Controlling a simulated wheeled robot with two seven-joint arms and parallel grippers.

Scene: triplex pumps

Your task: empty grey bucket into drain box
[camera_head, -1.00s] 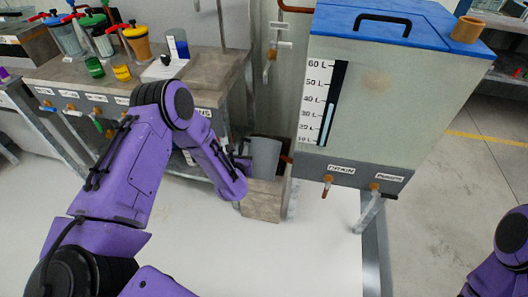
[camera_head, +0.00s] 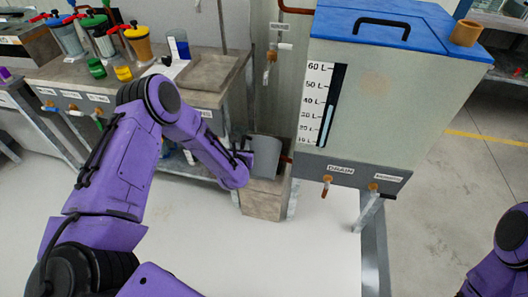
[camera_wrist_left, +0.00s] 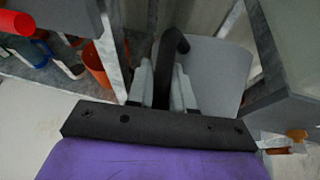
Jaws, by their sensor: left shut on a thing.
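The grey bucket (camera_head: 265,158) is at the mouth of the drain box (camera_head: 262,203), a tan box standing beside the tank's left leg. The bucket looks tilted; its contents cannot be seen. My left gripper (camera_head: 246,150) is at the bucket's left side, shut on its handle. In the left wrist view, the fingers (camera_wrist_left: 162,88) close on the dark handle (camera_wrist_left: 174,45), with the bucket's grey wall (camera_wrist_left: 217,72) just to the right. Only part of my right arm shows at the right edge; its gripper is out of view.
The tank (camera_head: 385,100) with a blue lid (camera_head: 405,18) stands close on the right, with DRAIN valve (camera_head: 327,186) low on its front. A workbench (camera_head: 210,72) with several coloured containers is at left. The pale floor in front is clear.

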